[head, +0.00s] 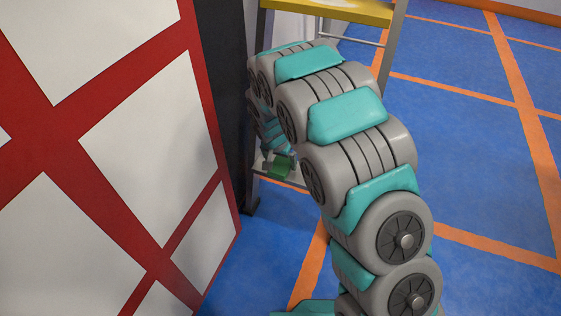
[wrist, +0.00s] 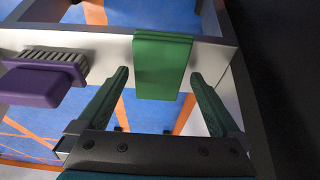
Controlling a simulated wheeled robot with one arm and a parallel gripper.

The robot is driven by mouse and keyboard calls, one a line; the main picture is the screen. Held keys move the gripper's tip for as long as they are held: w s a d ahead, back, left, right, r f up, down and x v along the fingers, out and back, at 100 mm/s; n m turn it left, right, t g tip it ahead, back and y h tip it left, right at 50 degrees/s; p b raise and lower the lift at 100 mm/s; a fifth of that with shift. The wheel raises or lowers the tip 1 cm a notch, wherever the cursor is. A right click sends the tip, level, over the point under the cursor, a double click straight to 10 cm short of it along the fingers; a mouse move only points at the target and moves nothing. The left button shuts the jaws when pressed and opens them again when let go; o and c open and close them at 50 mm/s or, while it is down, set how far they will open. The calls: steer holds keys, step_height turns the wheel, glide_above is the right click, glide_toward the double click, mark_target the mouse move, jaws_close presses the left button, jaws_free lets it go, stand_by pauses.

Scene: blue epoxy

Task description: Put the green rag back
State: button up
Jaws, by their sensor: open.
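The green rag (wrist: 162,62) hangs folded over the edge of a pale shelf (wrist: 112,46) in the wrist view. In the head view the green rag (head: 281,168) shows small, low on the ladder-like stand, partly covered by my arm. My gripper (wrist: 159,74) is open, with one finger to the left of the rag and one to the right. Gaps show between the rag and both fingers, and nothing is held. In the head view my gripper is mostly hidden behind my arm.
A purple brush (wrist: 42,82) lies on the shelf left of the rag. The stand (head: 388,60) has a yellow top step (head: 335,10). A red and white panel (head: 150,130) and a dark post (head: 222,70) stand close at left. Blue floor (head: 470,130) is open at right.

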mark_target(277, 171)
steer(key=v, duration=1.1)
steer(key=s+d+r+g, duration=0.1)
steer(key=s+d+r, duration=0.5)
steer(key=d, duration=0.1)
steer(key=s+d+r+n+g, duration=0.1)
steer(key=s+d+r, duration=0.1)
steer(key=s, duration=0.8)
steer(key=s+d+r+n+g, duration=0.1)
steer(key=s+d, duration=0.4)
steer(key=s, duration=0.6)
steer(key=s+d+r+n+g+y, duration=0.1)
steer(key=s+d+r+n, duration=0.1)
steer(key=s, duration=0.9)
steer(key=shift+d+r+g+p, duration=0.35)
steer(key=shift+d+r, duration=0.4)
steer(key=shift+d, duration=0.4)
